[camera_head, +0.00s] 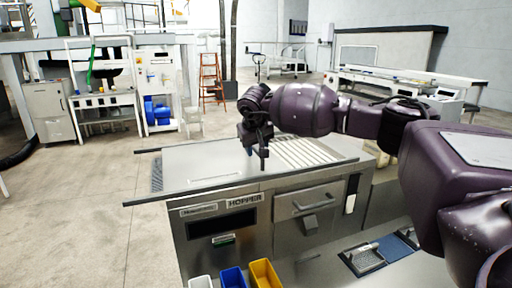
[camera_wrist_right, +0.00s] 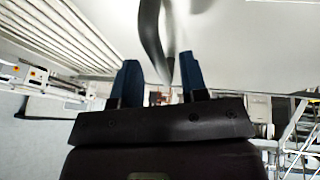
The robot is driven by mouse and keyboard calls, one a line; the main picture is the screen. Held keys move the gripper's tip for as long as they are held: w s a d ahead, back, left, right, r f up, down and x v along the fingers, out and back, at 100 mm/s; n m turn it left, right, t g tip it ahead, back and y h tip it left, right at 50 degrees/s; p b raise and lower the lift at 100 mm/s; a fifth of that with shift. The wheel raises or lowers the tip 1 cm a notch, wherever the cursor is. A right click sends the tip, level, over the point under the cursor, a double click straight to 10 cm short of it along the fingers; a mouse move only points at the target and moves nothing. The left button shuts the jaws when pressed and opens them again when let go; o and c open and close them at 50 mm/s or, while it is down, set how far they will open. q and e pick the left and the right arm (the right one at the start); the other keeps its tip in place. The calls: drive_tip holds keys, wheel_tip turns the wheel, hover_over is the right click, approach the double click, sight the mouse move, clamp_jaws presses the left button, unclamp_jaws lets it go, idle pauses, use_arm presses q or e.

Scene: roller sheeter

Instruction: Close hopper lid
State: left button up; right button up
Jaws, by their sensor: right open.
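The steel machine labelled HOPPER (camera_head: 244,201) stands in the middle of the head view. Its pale, flat top panel (camera_head: 200,165) appears to be the lid and lies about level; its edges are partly hidden by my arm. My right gripper (camera_head: 258,160) points down over this top, left of the slatted section. In the right wrist view, my right gripper (camera_wrist_right: 160,80) has its two blue fingers apart. A dark curved bar (camera_wrist_right: 152,38), perhaps a handle, reaches between them against the pale surface. I cannot tell whether they touch it. My left gripper is out of view.
A drawer-like front with a handle (camera_head: 311,204) is at right. Open concrete floor (camera_head: 85,200) lies left.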

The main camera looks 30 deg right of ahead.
clamp_jaws()
idle(0.3)
idle(0.3)
